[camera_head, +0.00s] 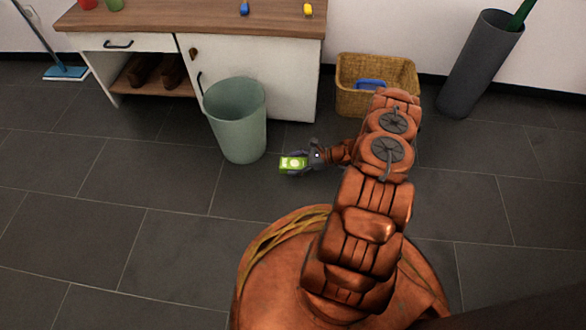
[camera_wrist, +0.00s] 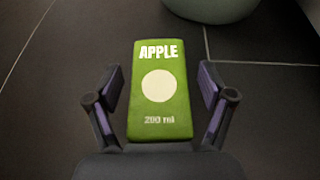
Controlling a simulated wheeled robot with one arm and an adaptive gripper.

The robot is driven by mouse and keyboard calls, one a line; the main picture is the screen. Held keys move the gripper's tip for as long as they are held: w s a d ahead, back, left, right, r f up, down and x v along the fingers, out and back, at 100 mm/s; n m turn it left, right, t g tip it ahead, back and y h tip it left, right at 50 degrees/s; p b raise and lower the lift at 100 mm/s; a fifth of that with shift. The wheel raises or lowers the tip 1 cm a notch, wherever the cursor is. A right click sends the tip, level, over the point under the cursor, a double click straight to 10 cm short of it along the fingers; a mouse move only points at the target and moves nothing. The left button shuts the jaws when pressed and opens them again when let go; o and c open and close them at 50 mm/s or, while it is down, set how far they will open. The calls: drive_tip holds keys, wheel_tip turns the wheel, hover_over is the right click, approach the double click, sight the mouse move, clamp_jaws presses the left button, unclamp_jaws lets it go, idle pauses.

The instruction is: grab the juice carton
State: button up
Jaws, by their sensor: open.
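The juice carton (camera_wrist: 159,107) is a small green box marked "APPLE" and "200 ml" with a pale circle on its face. In the wrist view my gripper (camera_wrist: 159,85) is open, with one finger on each side of the carton. A narrow gap shows between each fingertip and the carton's sides. The near end of the carton meets the edge of my gripper's palm in that view. In the head view the carton (camera_head: 293,163) shows at the end of my gripper (camera_head: 292,168), over the floor.
A grey-green bin (camera_head: 238,125) stands just behind the carton. A white cabinet (camera_head: 255,65) with a wooden top is at the back. A wicker basket (camera_head: 352,102) holding something blue is at the back right, with a tall dark cylinder (camera_head: 480,65) beyond.

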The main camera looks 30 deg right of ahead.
drive_tip(key=shift+a, duration=0.1)
drive_tip(key=c, duration=0.9)
drive_tip(key=shift+o, duration=0.2)
